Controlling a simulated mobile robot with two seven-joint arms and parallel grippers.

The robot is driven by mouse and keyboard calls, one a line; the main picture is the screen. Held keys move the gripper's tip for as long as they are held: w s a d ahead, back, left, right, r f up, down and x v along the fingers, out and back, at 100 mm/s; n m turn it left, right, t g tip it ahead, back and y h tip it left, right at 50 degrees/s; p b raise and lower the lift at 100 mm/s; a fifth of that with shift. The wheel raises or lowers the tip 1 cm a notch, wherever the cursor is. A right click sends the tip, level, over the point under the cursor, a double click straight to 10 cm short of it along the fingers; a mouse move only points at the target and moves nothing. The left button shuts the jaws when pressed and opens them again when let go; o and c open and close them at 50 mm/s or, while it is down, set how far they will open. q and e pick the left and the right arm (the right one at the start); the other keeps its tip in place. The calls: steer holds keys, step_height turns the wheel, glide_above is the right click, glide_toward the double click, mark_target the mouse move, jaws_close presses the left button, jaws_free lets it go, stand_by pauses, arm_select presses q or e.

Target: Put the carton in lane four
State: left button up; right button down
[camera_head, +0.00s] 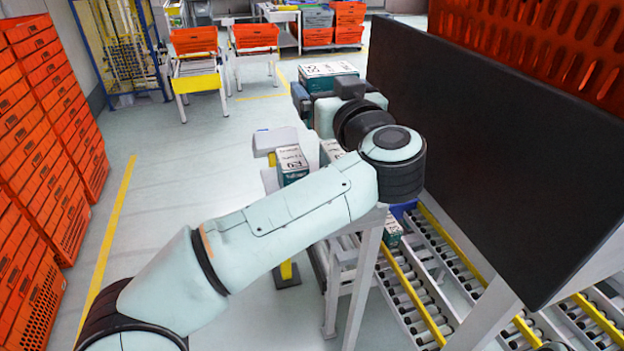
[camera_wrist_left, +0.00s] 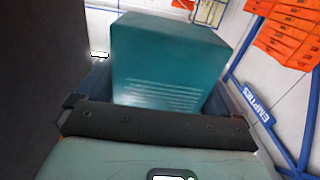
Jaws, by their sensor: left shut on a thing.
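A teal carton (camera_head: 329,69) with a white printed top is held in my left gripper (camera_head: 318,100), beyond my wrist in the head view. In the left wrist view the teal carton (camera_wrist_left: 165,62) sits between the dark fingers. The roller lanes (camera_head: 405,300) with yellow dividers run at the lower right, partly hidden by my arm and a dark panel. I cannot tell which one is lane four. My right gripper is out of view.
Teal cartons (camera_head: 291,164) stand beside my forearm, and another carton (camera_head: 392,232) lies at the lanes. The large dark panel (camera_head: 480,130) stands close right of my wrist, with an orange tote (camera_head: 555,45) above. Orange totes (camera_head: 45,130) are stacked left. Floor between is open.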

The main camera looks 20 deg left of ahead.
arm_select(q)
steer(key=f+b, duration=0.1)
steer(key=f, duration=0.7)
steer(key=f+b, duration=0.1)
steer(key=f, duration=0.6)
steer(key=shift+s+d+f, duration=0.15)
steer(key=shift+s+f, duration=0.05)
steer(key=shift+f, duration=0.2)
step_height(320, 180, down, 4)
steer(key=shift+r+b, duration=0.2)
steer(key=shift+b, duration=0.25)
steer(key=shift+f, duration=0.15)
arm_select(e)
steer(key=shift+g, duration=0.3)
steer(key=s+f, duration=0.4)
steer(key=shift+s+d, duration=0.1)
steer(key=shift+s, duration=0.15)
arm_select(q)
steer(key=shift+f, duration=0.15)
steer(key=o, duration=1)
steer(key=shift+f, duration=0.1)
steer(key=shift+c, duration=0.2)
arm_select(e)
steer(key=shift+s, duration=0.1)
